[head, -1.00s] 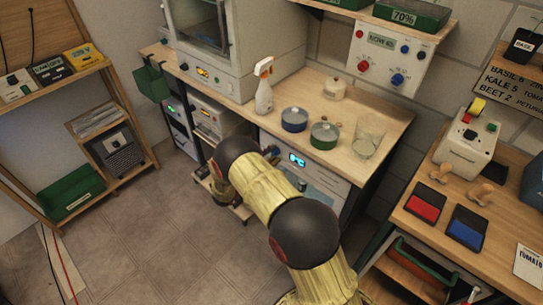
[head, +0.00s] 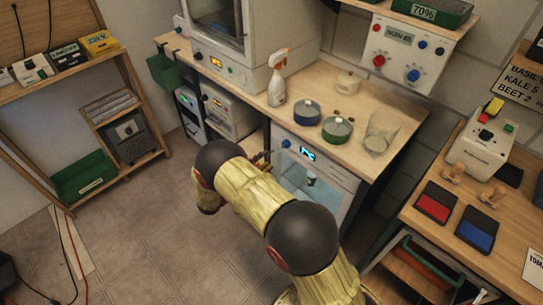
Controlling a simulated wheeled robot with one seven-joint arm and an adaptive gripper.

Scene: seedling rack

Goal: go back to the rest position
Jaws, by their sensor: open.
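My arm, with yellow-tan sleeves and black joints, reaches up from the bottom of the head view and bends left. I see nothing held.
The bench bears a spray bottle (head: 278,85), a blue pot (head: 306,112), a green pot (head: 337,130) and a glass beaker (head: 381,132). A wooden shelf (head: 68,82) stands left. The side table (head: 408,205) is close on the right. Cables (head: 75,262) lie on the floor at left.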

